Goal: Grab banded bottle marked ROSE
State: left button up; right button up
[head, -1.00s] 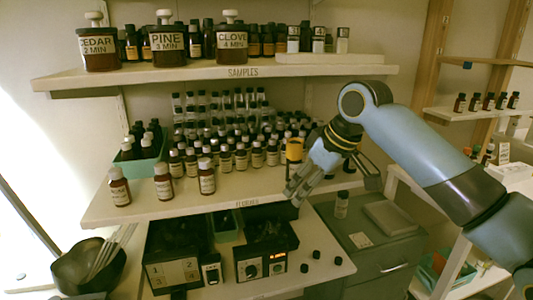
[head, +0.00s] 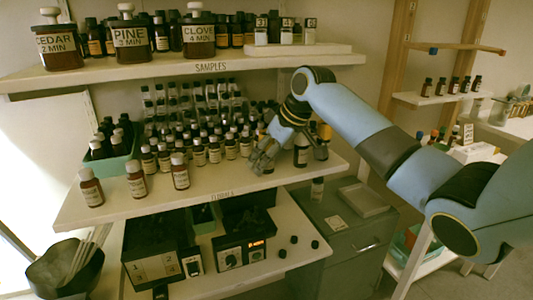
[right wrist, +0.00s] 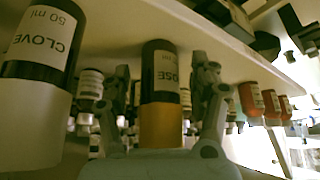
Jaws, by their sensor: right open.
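In the right wrist view, a dark bottle with a yellow cap (right wrist: 161,125) stands between my right fingers, its label turned sideways and partly reading "OSE". That view looks upside down, with the cap toward the bottom. My right gripper (right wrist: 161,70) is open, one finger on each side of the bottle, with gaps showing on both sides. In the head view my right gripper (head: 264,160) is at the right part of the middle shelf (head: 215,185) and hides the bottle there. My left gripper is not in view.
A CLOVE bottle (right wrist: 40,60) with a white cap stands close beside the fingers. Several bottles fill rows behind. Three white-capped bottles stand at the shelf's front left. The upper shelf (head: 205,67) holds jars.

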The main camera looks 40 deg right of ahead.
grip_shut()
dwell(0.4)
